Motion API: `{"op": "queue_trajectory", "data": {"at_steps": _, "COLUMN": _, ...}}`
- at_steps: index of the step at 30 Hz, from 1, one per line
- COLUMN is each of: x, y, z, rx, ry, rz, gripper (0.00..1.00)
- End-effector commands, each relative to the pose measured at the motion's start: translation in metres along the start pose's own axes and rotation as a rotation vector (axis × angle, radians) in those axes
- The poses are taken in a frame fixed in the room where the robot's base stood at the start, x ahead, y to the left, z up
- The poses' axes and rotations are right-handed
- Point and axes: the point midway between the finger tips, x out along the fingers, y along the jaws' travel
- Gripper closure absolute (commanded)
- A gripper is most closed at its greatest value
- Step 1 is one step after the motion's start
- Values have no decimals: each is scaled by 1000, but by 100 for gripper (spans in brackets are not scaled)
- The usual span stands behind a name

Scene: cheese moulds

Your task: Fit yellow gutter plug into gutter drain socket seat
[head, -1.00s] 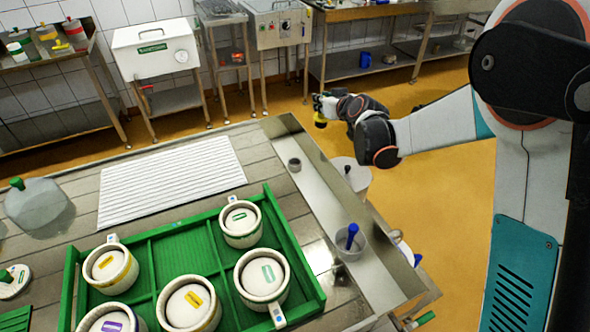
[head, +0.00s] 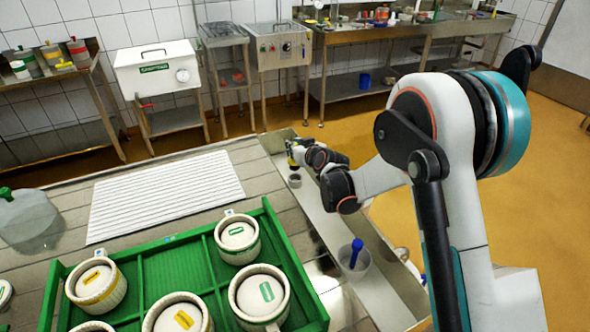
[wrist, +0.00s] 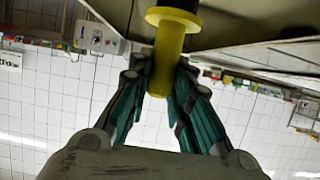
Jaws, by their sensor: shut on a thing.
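My gripper (head: 293,149) is shut on the yellow gutter plug (wrist: 166,60). In the wrist view the plug's yellow stem sits between the two fingers, with its wide yellow collar and a dark end beyond them at the top edge. In the head view the plug is small, partly covered by the fingers, and hangs just above the drain socket (head: 295,181). The socket is a short grey ring at the far end of the metal gutter (head: 322,212). The plug looks apart from the socket; exact alignment cannot be told.
A clear cup (head: 353,262) with a blue-handled tool stands in the gutter's near part. A green tray (head: 178,268) with several white moulds lies left of the gutter. A ribbed white mat (head: 165,192) lies behind the tray. The gutter between cup and socket is clear.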

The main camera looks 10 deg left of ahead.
Motion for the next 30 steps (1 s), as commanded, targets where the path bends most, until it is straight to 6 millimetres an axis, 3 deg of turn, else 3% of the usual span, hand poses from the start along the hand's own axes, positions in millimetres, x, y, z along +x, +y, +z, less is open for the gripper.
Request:
{"op": "queue_trajectory", "data": {"at_steps": 3, "x": 8, "y": 0, "z": 18, "rx": 0, "ry": 0, "rz": 0, "gripper": 100}}
{"op": "queue_trajectory", "data": {"at_steps": 10, "x": 12, "y": 0, "z": 30, "rx": 0, "ry": 0, "rz": 0, "gripper": 100}}
{"op": "queue_trajectory", "data": {"at_steps": 18, "x": 26, "y": 0, "z": 63, "rx": 0, "ry": 0, "rz": 0, "gripper": 100}}
{"op": "queue_trajectory", "data": {"at_steps": 29, "x": 27, "y": 0, "z": 65, "rx": 0, "ry": 0, "rz": 0, "gripper": 100}}
{"op": "queue_trajectory", "data": {"at_steps": 30, "x": 27, "y": 0, "z": 65, "rx": 0, "ry": 0, "rz": 0, "gripper": 76}}
